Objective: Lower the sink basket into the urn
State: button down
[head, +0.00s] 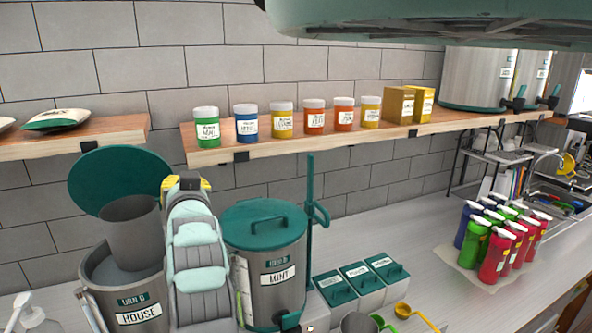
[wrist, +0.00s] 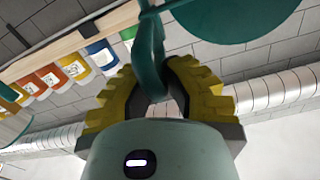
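The urn (head: 137,307), labelled HOUSE, stands open at the left in the head view. The grey basket (head: 133,232) rises upright from its mouth, with its upper part above the rim and its lower end hidden inside. A round teal lid (head: 117,170) stands tilted up behind it. My gripper (head: 186,183), with yellow fingers, is just right of the basket's top. In the wrist view, a teal loop handle (wrist: 154,60) lies between the converging fingers, which appear shut on it. Whether the handle joins the basket is hidden.
The lidded MINT urn (head: 275,265) stands close on my arm's right, with a tall teal post beside it. A shelf (head: 260,145) with several jars runs behind. Lidded containers (head: 362,285) and colourful bottles (head: 497,245) stand further right, with bare counter between.

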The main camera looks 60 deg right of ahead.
jog(key=shift+f, duration=0.1)
dwell(0.3)
notch_tip(320, 180, down, 13)
jog(key=b, duration=1.4)
jog(key=shift+f, duration=0.2)
jog(key=c, duration=1.4)
grip_release()
jog(key=shift+f, duration=0.1)
jog(key=o, duration=0.4)
jog(key=v, duration=0.7)
jog(key=shift+s, duration=0.3)
jog(key=shift+a, duration=0.1)
